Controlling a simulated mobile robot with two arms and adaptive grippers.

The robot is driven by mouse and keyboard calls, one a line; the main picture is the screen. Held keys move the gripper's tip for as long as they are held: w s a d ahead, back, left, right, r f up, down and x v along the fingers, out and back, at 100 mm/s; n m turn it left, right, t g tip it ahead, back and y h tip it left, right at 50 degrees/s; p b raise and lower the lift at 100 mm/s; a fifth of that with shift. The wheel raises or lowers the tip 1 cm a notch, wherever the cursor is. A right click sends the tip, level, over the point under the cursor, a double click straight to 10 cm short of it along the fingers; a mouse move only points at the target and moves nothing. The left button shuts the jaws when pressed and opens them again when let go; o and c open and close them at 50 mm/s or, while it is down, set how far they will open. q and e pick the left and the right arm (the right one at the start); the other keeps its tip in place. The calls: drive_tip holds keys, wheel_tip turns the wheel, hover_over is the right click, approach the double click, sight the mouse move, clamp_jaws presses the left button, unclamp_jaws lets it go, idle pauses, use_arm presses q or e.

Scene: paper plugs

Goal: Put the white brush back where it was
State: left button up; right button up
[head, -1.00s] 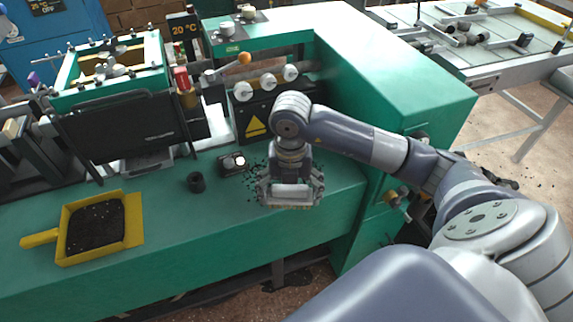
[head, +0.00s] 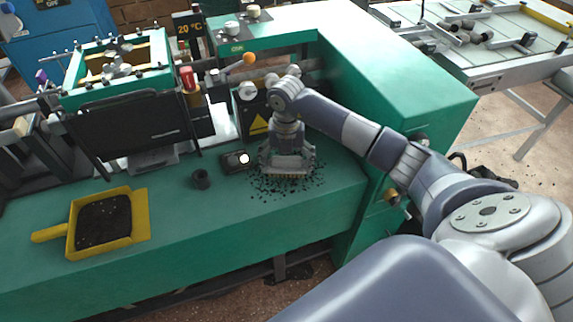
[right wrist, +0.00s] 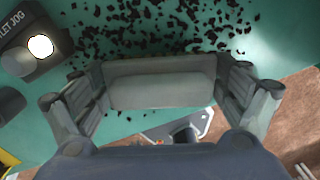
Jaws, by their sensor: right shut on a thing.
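My right gripper (head: 287,163) is above the green bench top (head: 200,232), to the right of the small black box. Its fingers are shut on the pale white-grey brush (right wrist: 160,90), held crosswise between them in the right wrist view. In the head view the brush's lower edge (head: 287,176) shows under the gripper, low over scattered black specks (head: 285,188). I cannot tell whether it touches the bench. My left gripper is not in view.
A yellow dustpan (head: 142,215) with black grit lies at the left. A black ring (head: 201,179) and a small black box with a white button (head: 236,161) sit left of the gripper. Machine rollers and a warning panel (head: 254,122) stand behind. The front bench strip is clear.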

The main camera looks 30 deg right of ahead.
sight(286, 158)
drive_tip(key=shift+f, duration=0.8)
drive_tip(key=o, duration=0.7)
drive_tip(key=shift+r, duration=0.3)
wheel_tip(286, 158, up, 10)
drive_tip(key=shift+w+r+b, duration=0.1)
drive_tip(key=shift+r+b, duration=0.15)
drive_tip(key=shift+b, duration=0.7)
drive_tip(key=shift+r, duration=0.65)
